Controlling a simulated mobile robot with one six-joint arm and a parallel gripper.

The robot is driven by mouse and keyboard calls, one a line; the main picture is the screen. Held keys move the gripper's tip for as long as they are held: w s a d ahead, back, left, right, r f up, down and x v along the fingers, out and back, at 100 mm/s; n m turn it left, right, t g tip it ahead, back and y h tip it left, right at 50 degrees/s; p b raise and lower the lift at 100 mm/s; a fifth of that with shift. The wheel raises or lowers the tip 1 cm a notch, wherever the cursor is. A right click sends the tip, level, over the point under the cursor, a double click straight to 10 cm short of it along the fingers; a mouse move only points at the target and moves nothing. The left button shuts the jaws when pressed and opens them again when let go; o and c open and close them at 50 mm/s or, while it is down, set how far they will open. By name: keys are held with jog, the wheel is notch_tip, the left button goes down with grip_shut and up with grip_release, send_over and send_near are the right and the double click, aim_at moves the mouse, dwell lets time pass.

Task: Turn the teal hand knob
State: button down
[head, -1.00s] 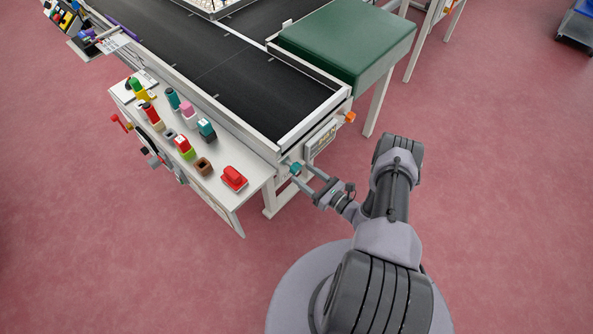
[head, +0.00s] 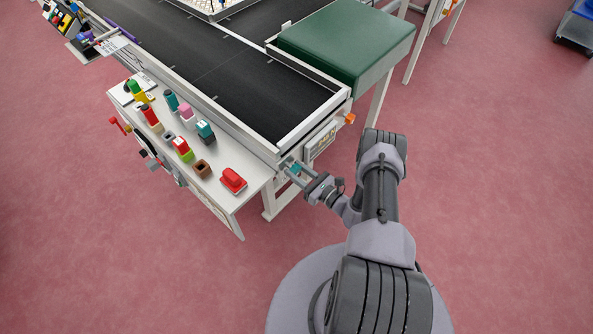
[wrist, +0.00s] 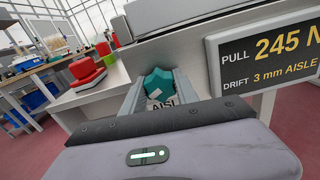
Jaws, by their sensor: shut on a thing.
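The teal hand knob (head: 295,169) sits at the corner of the conveyor's end frame, just right of the white control shelf. In the wrist view the knob (wrist: 158,84) is a teal lobed piece with a pale mark on it. My gripper (head: 297,171) reaches it from the lower right. Its two fingers lie on either side of the knob and are shut on it. In the wrist view the gripper (wrist: 160,95) shows grey fingers flanking the knob. A label reading "AISL" shows just below it, partly hidden by my gripper body.
The white shelf (head: 213,190) left of the knob carries a red block (head: 233,180) and several coloured pieces. A display panel (wrist: 268,60) is close on the right in the wrist view. A green box (head: 347,45) stands behind.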

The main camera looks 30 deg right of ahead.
jog(key=shift+n, duration=1)
jog(key=c, duration=0.9)
grip_release()
jog(key=p+v, duration=0.3)
jog(key=v, duration=1.4)
jog(key=shift+s, duration=0.25)
